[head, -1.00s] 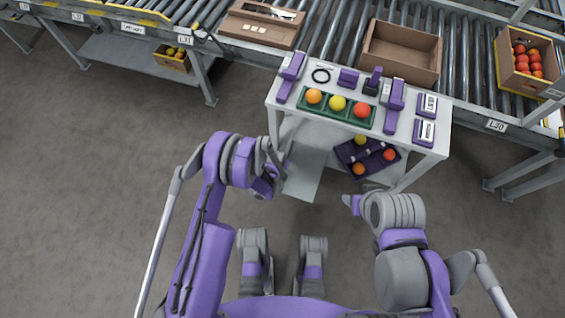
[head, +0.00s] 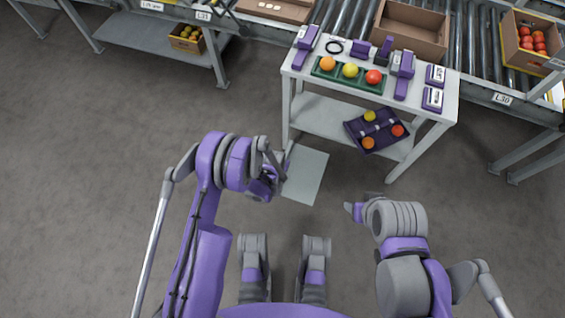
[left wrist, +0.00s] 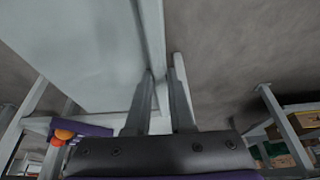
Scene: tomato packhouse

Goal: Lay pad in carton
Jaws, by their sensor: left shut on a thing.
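A flat pale grey pad (head: 308,172) is held at its left edge by my left gripper (head: 282,181), in front of the white work table. In the left wrist view the pad (left wrist: 70,50) fills the upper left, and the gripper's two fingers (left wrist: 160,90) are closed at its edge. An open brown carton (head: 408,32) stands on the roller conveyor behind the table; its visible inside looks empty. My right gripper (head: 352,210) is right of the pad, apart from it; its jaws are too small to read.
The work table (head: 300,72) carries a green tray (head: 318,72) of fruit and purple devices. A purple crate (head: 358,125) of fruit sits on its lower shelf. A carton of tomatoes (head: 512,58) is at the right. The floor (head: 110,200) on the left is clear.

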